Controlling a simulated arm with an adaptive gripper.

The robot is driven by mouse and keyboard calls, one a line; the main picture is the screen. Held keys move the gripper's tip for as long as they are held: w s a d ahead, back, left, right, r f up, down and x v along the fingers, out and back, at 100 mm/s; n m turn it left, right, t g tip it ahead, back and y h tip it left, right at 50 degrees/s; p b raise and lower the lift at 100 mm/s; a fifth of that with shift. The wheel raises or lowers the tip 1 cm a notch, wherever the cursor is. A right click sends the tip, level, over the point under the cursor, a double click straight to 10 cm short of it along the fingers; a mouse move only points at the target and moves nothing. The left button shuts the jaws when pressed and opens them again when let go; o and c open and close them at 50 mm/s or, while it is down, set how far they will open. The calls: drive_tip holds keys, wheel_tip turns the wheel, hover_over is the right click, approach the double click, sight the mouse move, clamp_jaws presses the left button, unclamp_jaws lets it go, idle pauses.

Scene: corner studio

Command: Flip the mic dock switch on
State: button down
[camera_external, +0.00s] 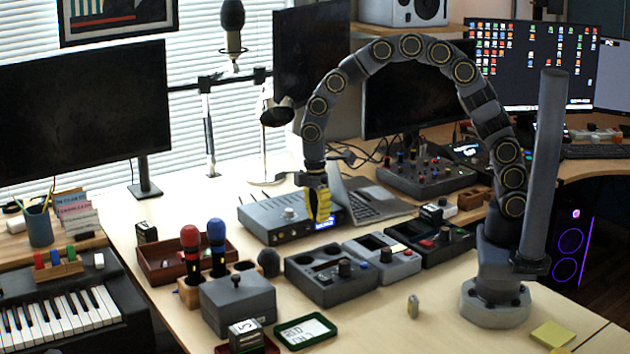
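A wooden holder (188,293) at the front left holds a red-headed microphone (190,240) and a blue-headed microphone (216,233), both upright. A grey box (238,308) with a small knob or lever (236,281) on top stands directly in front of the holder. This may be the mic dock and its switch, but I cannot be sure, nor tell the switch's position. My gripper (320,212), with yellow fingers, points down by the front of a grey audio unit (285,218), right of and behind the holder. I cannot tell its finger gap or whether it touches the unit.
A grey console (331,280), a lighter one (382,260) and a black one (430,243) line the desk right of the holder. A laptop (368,205) is behind my gripper. The front right desk is mostly clear.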

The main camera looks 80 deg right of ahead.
sight(323, 279)
drive_tip(key=f, duration=0.4)
drive_tip(key=s+f, duration=0.1)
drive_tip(key=f, duration=0.3)
drive_tip(key=a+f, duration=0.1)
drive_tip(key=f, duration=0.4)
drive_tip(key=shift+s+a, duration=0.1)
drive_tip(key=shift+s, duration=0.05)
